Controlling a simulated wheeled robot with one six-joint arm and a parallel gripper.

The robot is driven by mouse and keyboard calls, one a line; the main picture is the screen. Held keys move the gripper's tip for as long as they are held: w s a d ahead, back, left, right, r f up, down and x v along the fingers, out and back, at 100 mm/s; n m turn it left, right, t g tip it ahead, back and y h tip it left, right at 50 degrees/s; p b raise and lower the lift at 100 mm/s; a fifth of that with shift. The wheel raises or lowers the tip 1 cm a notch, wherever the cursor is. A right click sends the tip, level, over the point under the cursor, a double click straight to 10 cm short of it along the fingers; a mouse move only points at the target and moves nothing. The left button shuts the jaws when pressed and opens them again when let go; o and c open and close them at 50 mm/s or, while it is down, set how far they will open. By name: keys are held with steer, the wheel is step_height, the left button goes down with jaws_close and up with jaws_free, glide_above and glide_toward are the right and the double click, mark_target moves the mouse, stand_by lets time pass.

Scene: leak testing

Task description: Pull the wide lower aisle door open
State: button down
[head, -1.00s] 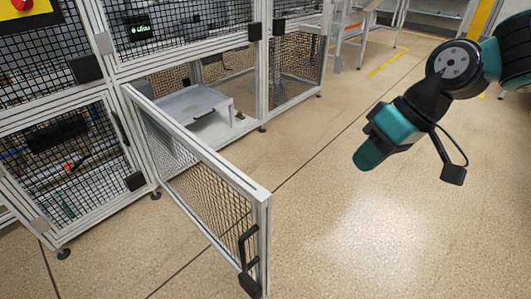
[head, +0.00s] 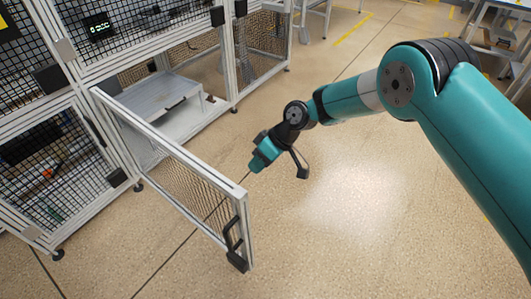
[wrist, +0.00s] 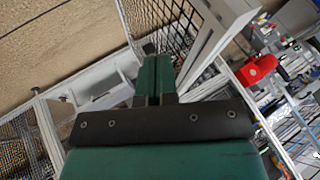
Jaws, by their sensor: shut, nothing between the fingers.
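The wide lower aisle door (head: 172,165), a light metal frame with dark mesh, stands swung well out from the cabinet into the aisle. Its black handle (head: 232,236) is on the free end, facing the viewer. The opening behind the door shows inside the cabinet. My gripper (head: 255,168), teal and black, hangs just right of the door's top free corner in the head view and looks apart from it. In the wrist view its fingers (wrist: 155,62) are together and empty, with a mesh panel and light frame (wrist: 205,45) beyond them.
A grey raised platform (head: 165,97) stands inside the open bay. The mesh-walled cabinet (head: 60,165) continues to the left. Tables (head: 310,18) stand at the back. The floor (head: 330,230) right of the door is clear.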

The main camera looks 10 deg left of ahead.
steer(key=s+a+f, duration=0.2)
steer(key=s+a, duration=0.1)
steer(key=s, duration=0.1)
steer(key=shift+s+a+f+p, duration=0.2)
steer(key=shift+p, duration=0.15)
